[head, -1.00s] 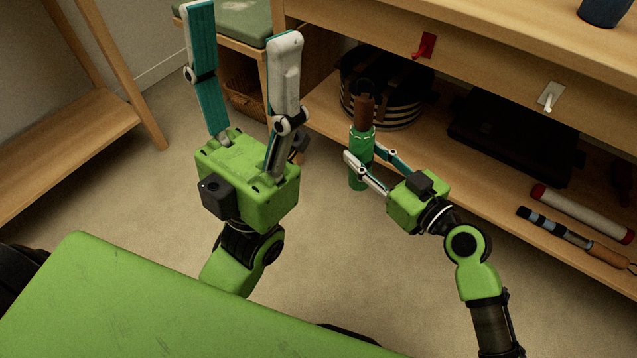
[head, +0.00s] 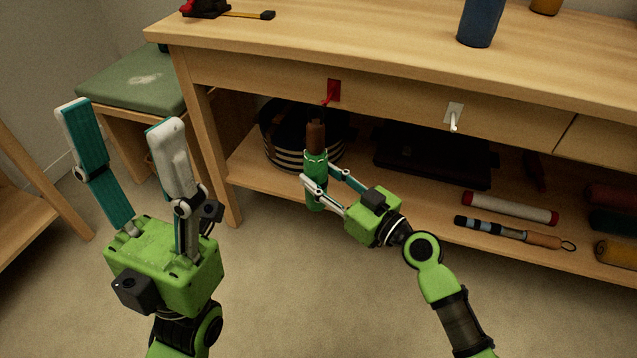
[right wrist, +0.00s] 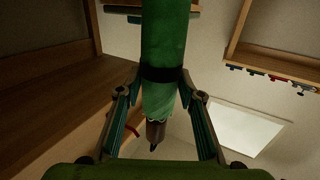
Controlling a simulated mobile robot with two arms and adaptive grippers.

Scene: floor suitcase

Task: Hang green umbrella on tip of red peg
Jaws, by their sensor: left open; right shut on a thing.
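The green umbrella (head: 316,163) is folded and upright, with a brown handle at its top in the head view. My right gripper (head: 322,190) is shut on its green body. The umbrella also shows large in the right wrist view (right wrist: 165,45), between the fingers of the right gripper (right wrist: 162,95). The red peg (head: 331,92) sticks out from the bench's front board, just above and slightly right of the umbrella's handle. I cannot tell the depth gap between them. My left gripper (head: 112,172) is open and empty at the left, pointing up.
A white peg (head: 454,117) is on the same board to the right. The lower shelf (head: 245,172) holds a striped round bag (head: 275,145), a black case (head: 432,160) and several rolled items. A green-cushioned stool (head: 130,82) stands at the left. The floor in front is clear.

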